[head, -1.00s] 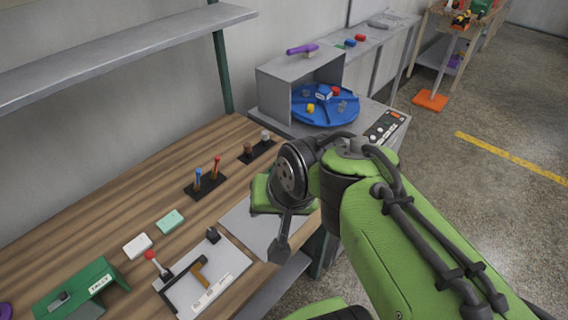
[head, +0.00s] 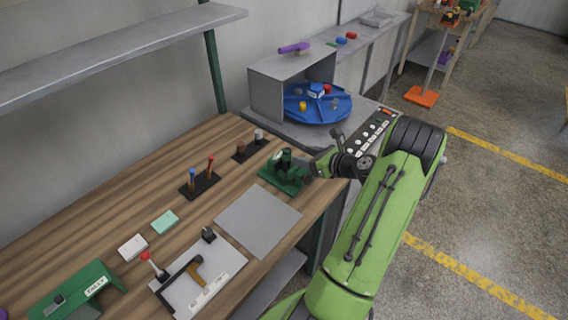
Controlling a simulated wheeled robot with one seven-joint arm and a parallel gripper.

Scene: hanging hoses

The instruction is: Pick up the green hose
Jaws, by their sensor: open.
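I cannot make out a green hose in the head view. My gripper (head: 322,162) is at the end of my bent green arm, at the right end of the wooden workbench (head: 110,195). It is open, and its fingers are small and partly hidden. A dark green device (head: 283,174) on a green base sits on the bench just left of my gripper. I cannot tell whether the two touch.
A grey plate (head: 257,222) lies at the bench's front. A blue turntable (head: 318,108) with small parts and a button panel (head: 372,135) stand behind my arm. A grey shelf (head: 100,50) overhangs the bench. Open floor (head: 480,215) lies to the right.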

